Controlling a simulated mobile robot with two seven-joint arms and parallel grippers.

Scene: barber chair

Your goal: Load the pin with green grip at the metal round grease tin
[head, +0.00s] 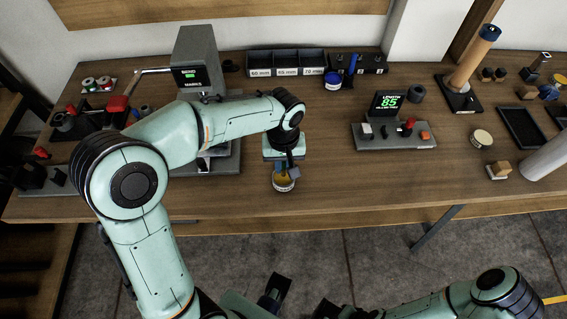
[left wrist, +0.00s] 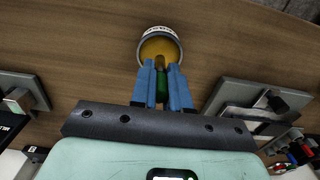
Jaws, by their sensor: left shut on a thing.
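The round grease tin (head: 284,186), metal-sided with a pale label and amber grease inside, stands near the table's front edge. It also shows in the left wrist view (left wrist: 145,50). My left gripper (head: 286,169) is over the tin, its blue fingers shut on the green grip of the pin (left wrist: 162,88). The pin points toward the tin, and its brownish end (left wrist: 160,63) overlaps the amber grease in the left wrist view. I cannot tell how deep the end sits. My right arm is at the bottom right; its gripper is not clear.
A grey press-like machine (head: 197,62) stands behind my left arm. A gauge stand with a display reading 85 (head: 390,130) is to the right.

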